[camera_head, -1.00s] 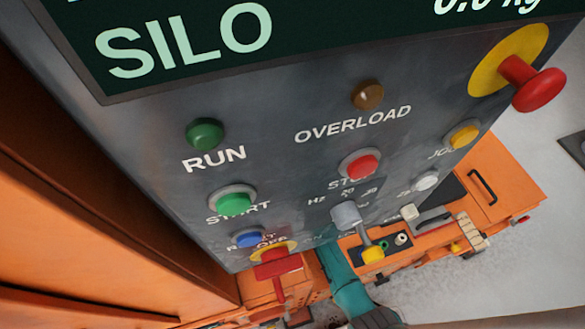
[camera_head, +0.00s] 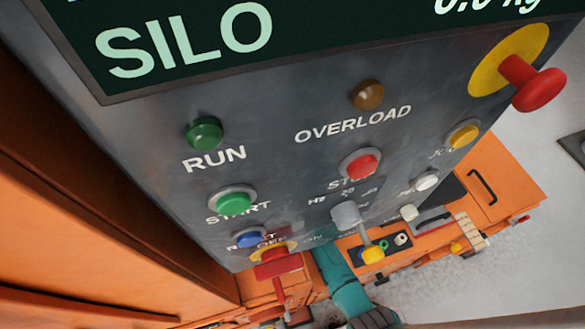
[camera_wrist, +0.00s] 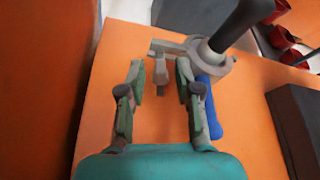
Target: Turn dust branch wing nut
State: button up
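In the wrist view my gripper (camera_wrist: 160,70) is open, with its two fingers apart over an orange surface. A small grey fitting (camera_wrist: 161,73), which looks like the wing nut, shows in the gap between the fingertips. I cannot tell whether either finger touches it. It joins a grey bracket or clamp (camera_wrist: 185,47) around the foot of a dark grey pipe (camera_wrist: 242,22). A blue lever (camera_wrist: 211,108) lies just right of the right finger, partly hidden by it. The head view shows part of my teal arm below the panel, but not the fingers clearly.
A control panel (camera_head: 290,170) with several buttons and a red stop knob (camera_head: 538,89) fills the head view. An orange cabinet (camera_head: 500,180) stands behind it. In the wrist view a dark box (camera_wrist: 298,125) is at right, with red parts (camera_wrist: 280,38) beyond.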

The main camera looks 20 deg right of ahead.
jog(key=shift+s, duration=0.1)
jog(key=shift+v, duration=3.7)
